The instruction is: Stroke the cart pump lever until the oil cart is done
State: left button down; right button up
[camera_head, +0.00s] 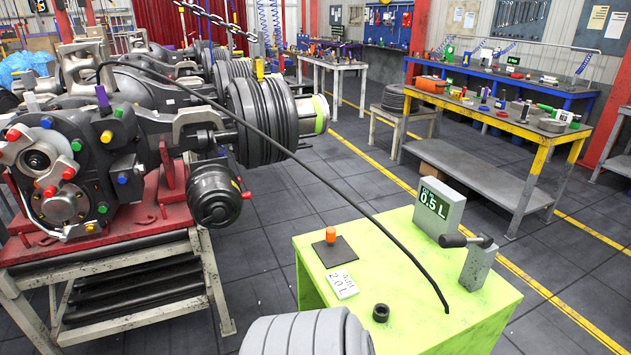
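The lime-green oil cart (400,325) stands at the lower right. On it, a grey block with a green display (433,203) reads 0.5 L. The pump lever (466,240) lies about level on top of a grey post (478,267), its dark knob pointing left. A white card (342,285) on the cart reads "Add 2.0 L". A black hose (330,180) arches from the cart top up to the axle assembly (90,150) at left. Neither of my grippers is in view, and nothing is seen touching the lever.
An orange plug (331,235) stands on a dark pad, and a black ring (381,312) lies on the cart. A grey ribbed object (305,335) at the bottom edge partly hides the cart. A yellow-framed workbench (545,130) stands behind. Floor between cart and bench is clear.

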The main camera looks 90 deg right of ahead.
aim_at(446, 241)
jog(key=z, duration=3.6)
jog(key=i, duration=0.5)
jog(key=k, duration=0.65)
